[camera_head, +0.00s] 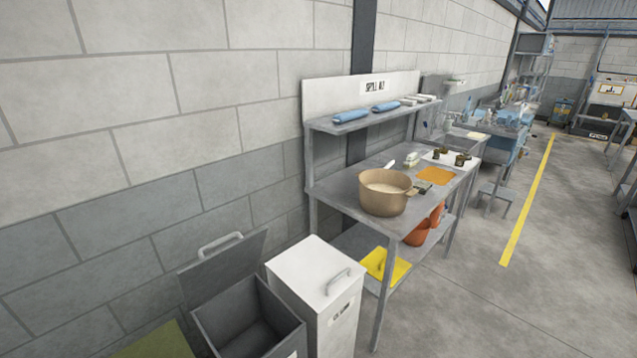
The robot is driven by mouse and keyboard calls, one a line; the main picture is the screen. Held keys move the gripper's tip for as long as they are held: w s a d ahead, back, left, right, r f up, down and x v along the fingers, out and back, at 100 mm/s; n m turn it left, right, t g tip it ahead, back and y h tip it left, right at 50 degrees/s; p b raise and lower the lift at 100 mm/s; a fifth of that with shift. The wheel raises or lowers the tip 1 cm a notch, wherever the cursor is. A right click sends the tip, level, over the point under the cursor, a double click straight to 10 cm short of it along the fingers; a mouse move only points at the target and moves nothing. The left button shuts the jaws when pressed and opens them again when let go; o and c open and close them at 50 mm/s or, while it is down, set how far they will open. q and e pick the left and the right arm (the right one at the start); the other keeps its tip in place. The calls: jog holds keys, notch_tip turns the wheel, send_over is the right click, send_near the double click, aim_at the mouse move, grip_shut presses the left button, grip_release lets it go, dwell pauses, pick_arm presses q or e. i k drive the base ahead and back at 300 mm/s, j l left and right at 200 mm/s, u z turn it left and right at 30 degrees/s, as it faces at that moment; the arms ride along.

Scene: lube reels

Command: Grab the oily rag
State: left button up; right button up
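I cannot pick out an oily rag for certain. Two blue rolled cloths (351,116) lie on the upper shelf of the metal workbench, with several folded white cloths (417,99) to their right. A yellow flat item (385,265) lies on the bench's lower shelf; I cannot tell whether it is cloth. A flat orange piece (437,176) lies on the bench top, with a small dark item at its near edge. Neither of my grippers is in view.
A tan pot (385,194) stands on the workbench (340,184). Orange-red containers (418,232) sit below. An open grey bin (246,322) and a closed white bin (316,290) stand at the bench's near end.

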aim_at(423, 186)
jog(key=j+u, duration=0.4)
jog(key=u, duration=0.25)
jog(key=z, duration=1.35)
jog(key=i+l, duration=0.1)
